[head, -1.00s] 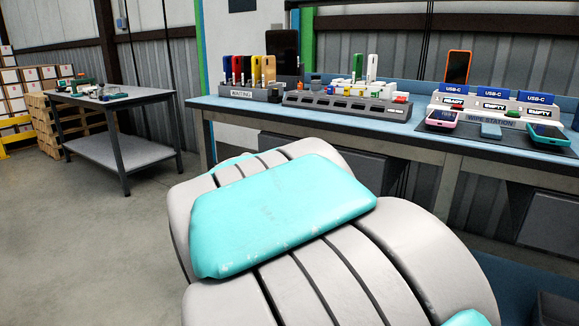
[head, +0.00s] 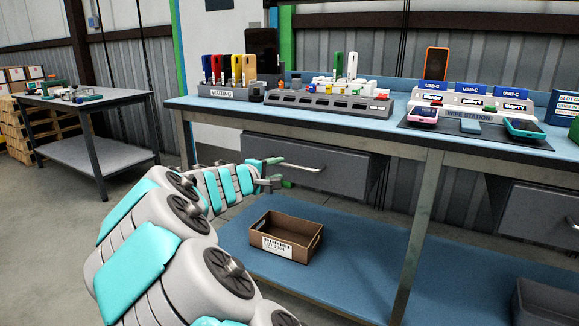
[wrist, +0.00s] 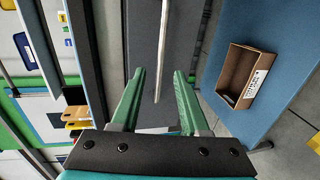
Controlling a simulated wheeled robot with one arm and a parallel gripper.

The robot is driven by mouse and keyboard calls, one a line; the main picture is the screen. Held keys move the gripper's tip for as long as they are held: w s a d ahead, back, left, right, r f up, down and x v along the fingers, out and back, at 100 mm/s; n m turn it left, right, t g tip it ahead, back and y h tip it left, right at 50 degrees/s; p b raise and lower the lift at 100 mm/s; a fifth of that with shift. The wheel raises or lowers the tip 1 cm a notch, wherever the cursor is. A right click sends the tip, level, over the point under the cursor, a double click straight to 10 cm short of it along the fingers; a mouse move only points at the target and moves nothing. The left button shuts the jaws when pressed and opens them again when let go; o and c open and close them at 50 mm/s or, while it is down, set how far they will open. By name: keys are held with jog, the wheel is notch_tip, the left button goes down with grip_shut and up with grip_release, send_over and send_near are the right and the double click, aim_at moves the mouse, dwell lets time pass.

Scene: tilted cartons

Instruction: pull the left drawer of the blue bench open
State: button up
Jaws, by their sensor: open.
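The blue bench (head: 395,127) has a dark grey left drawer (head: 345,178) under its top, at the middle of the head view. The drawer looks shut. Its pale bar handle (head: 303,167) runs across the front. My gripper (head: 274,172) is at the left end of this handle. In the wrist view my gripper (wrist: 160,76) has its two green fingers apart. The handle (wrist: 162,45) lines up with the gap between them, and its near end shows in that gap. I cannot tell whether the fingers reach around the bar or stop in front of it.
A brown open carton (head: 285,235) stands on the lower blue shelf (head: 350,262) below the drawer. A second grey drawer (head: 540,213) is at the right. Chargers and phones stand on the bench top. A grey side table (head: 85,100) is at the left, with clear floor before it.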

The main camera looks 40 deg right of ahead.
aim_at(289, 166)
jog(key=x, duration=0.7)
jog(key=shift+w+d+f+p, duration=0.1)
jog(key=shift+d+p, duration=0.2)
grip_shut()
dwell(1.2)
